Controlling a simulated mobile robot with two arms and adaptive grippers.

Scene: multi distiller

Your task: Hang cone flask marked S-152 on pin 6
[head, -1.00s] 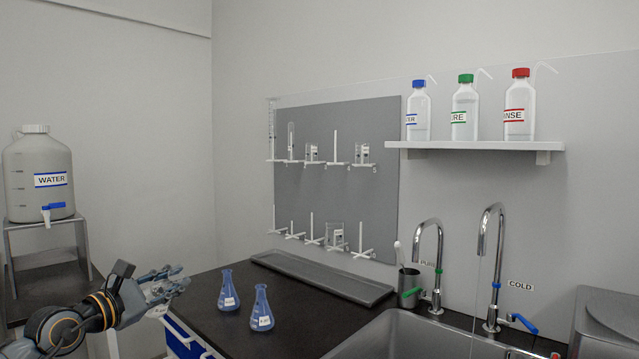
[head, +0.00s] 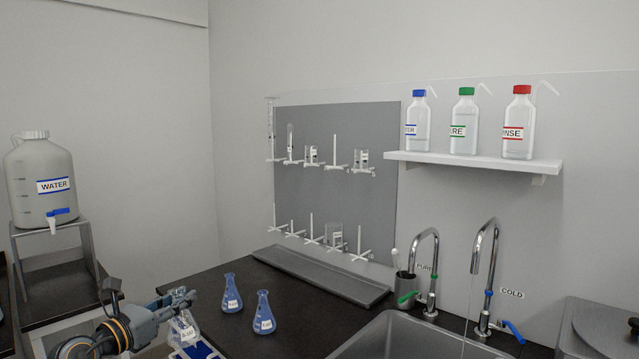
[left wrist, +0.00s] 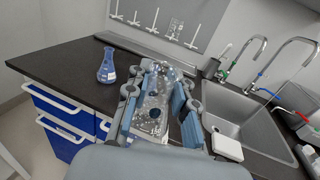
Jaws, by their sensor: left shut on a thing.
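My left gripper (head: 178,300) is shut on a clear glass flask (head: 185,330) with a white label too small to read for certain. The flask hangs under the fingers, in front of the counter's left edge. In the left wrist view the clear flask (left wrist: 152,108) shows between the two fingers. A grey pegboard (head: 338,195) on the wall carries two rows of white pins. Several pins are bare, such as the lower-left one (head: 275,220); their numbers are not readable. My right gripper is not in view.
Two blue labelled flasks (head: 232,293) (head: 263,313) stand on the black counter. A grey tray (head: 322,276) lies below the pegboard. Glassware hangs on some pins, including a beaker (head: 334,234). The sink (head: 410,335) and taps are at right; water runs from one tap.

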